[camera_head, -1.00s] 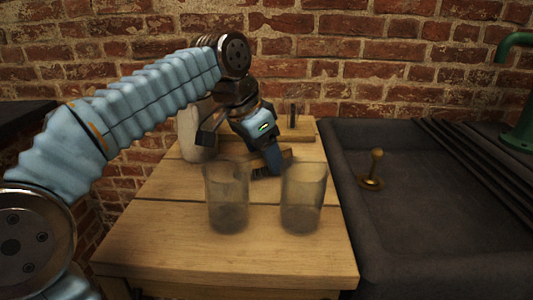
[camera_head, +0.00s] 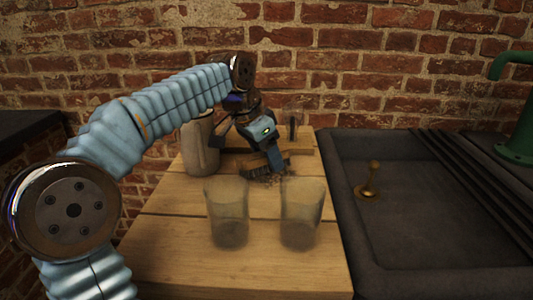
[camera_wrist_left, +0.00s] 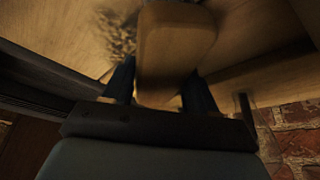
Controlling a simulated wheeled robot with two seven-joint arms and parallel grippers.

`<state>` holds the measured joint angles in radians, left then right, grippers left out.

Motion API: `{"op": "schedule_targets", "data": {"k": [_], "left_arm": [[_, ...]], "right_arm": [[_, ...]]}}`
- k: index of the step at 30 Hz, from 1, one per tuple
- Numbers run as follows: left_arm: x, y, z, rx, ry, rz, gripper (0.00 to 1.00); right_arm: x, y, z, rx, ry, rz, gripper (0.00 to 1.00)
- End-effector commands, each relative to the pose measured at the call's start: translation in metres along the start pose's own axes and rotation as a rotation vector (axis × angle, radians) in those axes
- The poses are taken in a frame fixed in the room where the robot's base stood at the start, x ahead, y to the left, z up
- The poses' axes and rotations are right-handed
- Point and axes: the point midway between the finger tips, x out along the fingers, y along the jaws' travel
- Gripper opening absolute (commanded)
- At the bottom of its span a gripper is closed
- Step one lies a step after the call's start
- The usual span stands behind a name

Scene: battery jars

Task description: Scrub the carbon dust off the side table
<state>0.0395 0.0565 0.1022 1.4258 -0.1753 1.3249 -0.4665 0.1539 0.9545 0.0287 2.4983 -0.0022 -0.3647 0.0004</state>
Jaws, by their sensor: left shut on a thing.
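The wooden side table (camera_head: 170,245) stands against the brick wall. A patch of dark carbon dust (camera_head: 268,180) lies on its top behind two glass jars; it also shows in the left wrist view (camera_wrist_left: 118,35). My left gripper (camera_head: 277,163) is shut on a scrub brush (camera_head: 258,168) with a wooden body and dark bristles. The brush is down at the back edge of the dust, bristles at or very near the tabletop. In the left wrist view the brush's wooden body (camera_wrist_left: 172,45) sits between the fingers. My right gripper is not in view.
Two cloudy glass jars, left (camera_head: 228,215) and right (camera_head: 301,215), stand in front of the dust. A pale jug (camera_head: 200,148) stands at back left. A dark sink (camera_head: 420,215) with a brass plug (camera_head: 371,182) adjoins the right.

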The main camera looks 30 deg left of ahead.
Motion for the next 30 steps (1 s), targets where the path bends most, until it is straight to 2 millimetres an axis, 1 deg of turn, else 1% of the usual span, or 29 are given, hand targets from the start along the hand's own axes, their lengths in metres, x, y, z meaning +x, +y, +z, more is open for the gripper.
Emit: {"op": "schedule_targets", "data": {"k": [1, 4, 11, 16, 20, 30], "left_arm": [[0.002, -0.005, -0.003, -0.002, -0.005, 0.001, 0.09], [0.006, -0.012, -0.007, -0.001, -0.005, 0.001, 0.09], [0.01, -0.022, -0.013, -0.002, -0.008, 0.001, 0.09], [0.013, -0.037, -0.023, -0.003, -0.004, -0.004, 0.09], [0.015, -0.046, -0.028, -0.005, -0.003, -0.01, 0.09], [0.014, -0.05, -0.028, -0.01, -0.004, -0.012, 0.1]], "right_arm": [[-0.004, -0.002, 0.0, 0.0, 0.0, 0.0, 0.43], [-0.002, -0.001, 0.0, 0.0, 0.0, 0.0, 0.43], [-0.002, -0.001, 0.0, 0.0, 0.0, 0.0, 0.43], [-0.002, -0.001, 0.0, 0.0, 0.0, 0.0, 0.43], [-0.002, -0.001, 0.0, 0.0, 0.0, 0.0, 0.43], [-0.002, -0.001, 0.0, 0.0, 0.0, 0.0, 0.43]]}}
